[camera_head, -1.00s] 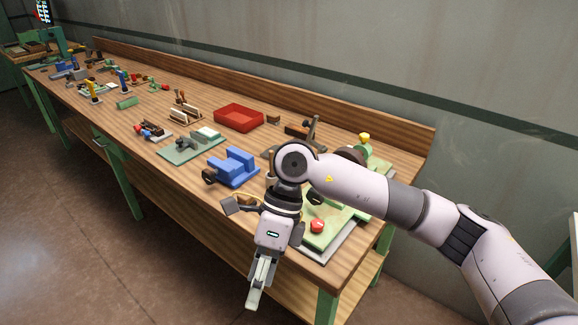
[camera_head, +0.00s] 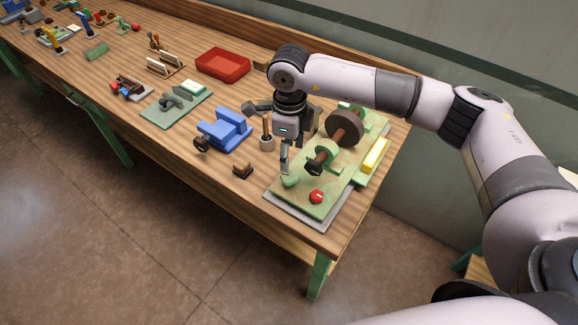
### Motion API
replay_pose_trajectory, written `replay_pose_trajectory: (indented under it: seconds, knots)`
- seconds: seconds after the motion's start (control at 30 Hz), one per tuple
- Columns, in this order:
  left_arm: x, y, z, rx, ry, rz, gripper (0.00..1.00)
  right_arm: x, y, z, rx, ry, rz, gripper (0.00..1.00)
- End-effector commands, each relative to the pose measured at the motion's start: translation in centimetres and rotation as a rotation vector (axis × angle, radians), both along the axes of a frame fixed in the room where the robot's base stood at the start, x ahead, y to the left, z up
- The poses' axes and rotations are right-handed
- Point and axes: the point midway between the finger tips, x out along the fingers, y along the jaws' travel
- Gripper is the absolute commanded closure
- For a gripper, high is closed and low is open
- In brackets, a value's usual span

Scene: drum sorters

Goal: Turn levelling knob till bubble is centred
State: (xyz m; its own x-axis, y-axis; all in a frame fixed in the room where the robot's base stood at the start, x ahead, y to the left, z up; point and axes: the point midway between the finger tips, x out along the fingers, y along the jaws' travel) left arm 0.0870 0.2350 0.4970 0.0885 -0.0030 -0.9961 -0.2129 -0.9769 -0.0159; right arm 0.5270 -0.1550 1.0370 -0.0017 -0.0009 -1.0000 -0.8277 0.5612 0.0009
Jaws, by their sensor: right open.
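A green machine base (camera_head: 318,212) lies on a grey slab at the right end of the workbench, with a brown wheel on a shaft (camera_head: 345,128) in green supports. A red knob (camera_head: 317,197) sits near its front corner. A yellow block (camera_head: 375,155) is at its right edge; it may hold the level, but no bubble can be made out. My right gripper (camera_head: 285,165) points down over the base's left part, above a small green round part (camera_head: 291,181). It is open and holds nothing visible; contact cannot be told. My left gripper is not in view.
A blue vise (camera_head: 224,130), a cup with a wooden handle (camera_head: 267,142) and a small brown block (camera_head: 243,171) stand left of the machine. A red tray (camera_head: 222,65) and a green plate with fittings (camera_head: 176,104) lie farther left. The bench's front edge is close.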

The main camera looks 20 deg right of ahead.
Motion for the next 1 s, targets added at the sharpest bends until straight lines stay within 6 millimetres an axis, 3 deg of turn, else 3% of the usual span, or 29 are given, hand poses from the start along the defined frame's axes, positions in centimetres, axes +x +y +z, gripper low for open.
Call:
replay_pose_trajectory:
  seconds: [0.2,0.4,0.83,1.0]
  knots:
    - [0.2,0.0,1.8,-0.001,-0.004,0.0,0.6,-0.1,0.0,-4.4,0.001,0.005,-0.001,0.43]
    - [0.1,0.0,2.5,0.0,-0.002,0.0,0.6,-0.1,0.1,-7.3,0.001,0.003,-0.001,0.43]
    - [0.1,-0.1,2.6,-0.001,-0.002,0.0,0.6,-0.1,0.1,-8.6,0.002,0.001,0.001,0.43]
    - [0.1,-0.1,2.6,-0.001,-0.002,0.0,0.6,0.0,0.1,-8.6,0.001,0.0,0.001,0.54]
